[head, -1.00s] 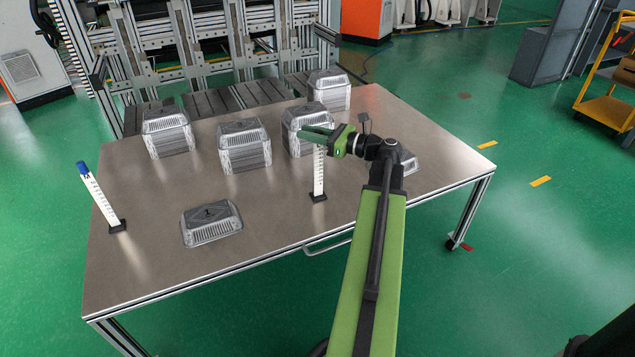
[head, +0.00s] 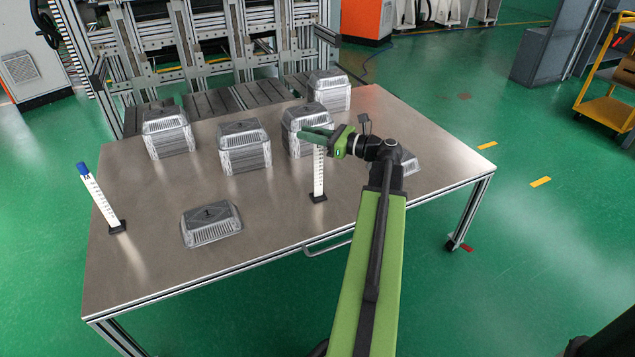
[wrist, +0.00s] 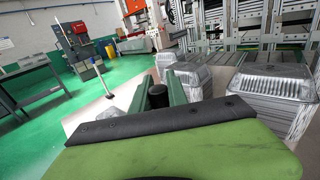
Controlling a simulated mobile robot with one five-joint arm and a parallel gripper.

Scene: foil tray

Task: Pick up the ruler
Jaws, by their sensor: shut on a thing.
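A white ruler (head: 318,175) with dark markings stands upright on a small black base near the table's front middle. My gripper (head: 316,134) is at its top, level, coming in from the right. The fingers are shut on the ruler's top end. In the wrist view a dark round cap (wrist: 158,96) sits between the two green fingers; the rest of this ruler is hidden there. A second white ruler (head: 100,202) with a blue top stands on a black base at the table's left edge, tilted in the picture. It also shows in the wrist view (wrist: 101,77).
Several stacks of foil trays stand along the back of the metal table (head: 150,255), one stack (head: 303,130) just behind my gripper. A single foil tray (head: 211,224) lies at the front left. Another tray (head: 408,162) is partly hidden behind my arm.

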